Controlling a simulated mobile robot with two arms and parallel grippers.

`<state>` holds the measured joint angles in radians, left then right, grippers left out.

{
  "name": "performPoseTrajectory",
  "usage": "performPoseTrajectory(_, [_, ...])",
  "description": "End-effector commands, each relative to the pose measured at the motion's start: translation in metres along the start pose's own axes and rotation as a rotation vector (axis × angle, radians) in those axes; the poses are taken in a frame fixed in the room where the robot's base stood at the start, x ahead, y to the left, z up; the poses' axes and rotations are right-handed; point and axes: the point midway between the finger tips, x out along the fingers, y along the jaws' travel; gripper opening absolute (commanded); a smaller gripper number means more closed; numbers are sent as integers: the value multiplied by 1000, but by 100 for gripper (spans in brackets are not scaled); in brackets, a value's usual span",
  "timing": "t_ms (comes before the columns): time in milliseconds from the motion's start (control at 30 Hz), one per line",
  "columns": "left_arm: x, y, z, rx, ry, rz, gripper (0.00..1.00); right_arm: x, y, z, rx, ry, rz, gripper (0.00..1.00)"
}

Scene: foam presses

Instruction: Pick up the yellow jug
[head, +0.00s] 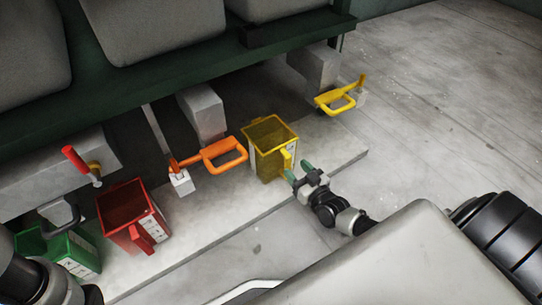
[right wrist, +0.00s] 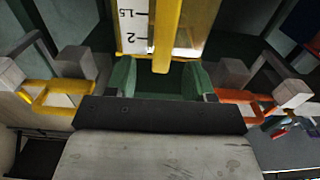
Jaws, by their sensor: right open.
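The yellow jug (head: 268,158) stands upright on the pale slab below the machine, with its handle (head: 286,160) facing my right gripper (head: 298,172). The right gripper is open, its green fingertips close to the handle. In the right wrist view the jug's white scale (right wrist: 137,38) and yellow handle (right wrist: 165,45) show. The handle's end lies between and just beyond the open fingers (right wrist: 160,80); I see no grip on it. Part of my left arm shows at the lower left of the head view, but its gripper is not visible.
A red jug (head: 133,218) and a green jug (head: 72,252) stand to the left on the slab. An orange handle (head: 222,154) and a yellow handle (head: 340,100) stick out from the machine on either side of the yellow jug. The floor at right (head: 440,120) is clear.

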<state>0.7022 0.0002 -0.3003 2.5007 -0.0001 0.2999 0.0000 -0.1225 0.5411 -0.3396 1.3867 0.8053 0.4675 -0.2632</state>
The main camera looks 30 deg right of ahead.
Motion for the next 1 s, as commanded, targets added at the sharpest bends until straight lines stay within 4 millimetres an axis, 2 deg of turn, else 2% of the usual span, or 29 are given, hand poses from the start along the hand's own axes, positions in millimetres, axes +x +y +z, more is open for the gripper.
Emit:
performPoseTrajectory(200, [-26, 6, -9, 0, 0, 0, 43, 25, -2, 8, 2, 5, -1, 53])
performPoseTrajectory(400, [-38, 8, -13, 0, 0, 0, 43, 47, -2, 5, 1, 4, 1, 53])
performPoseTrajectory(700, [-37, 8, -13, 0, 0, 0, 43, 50, -2, 3, 1, 1, 0, 52])
performPoseTrajectory(1000, [-37, 8, -13, 0, -1, 0, 43, 49, -2, 3, 1, 1, 0, 6])
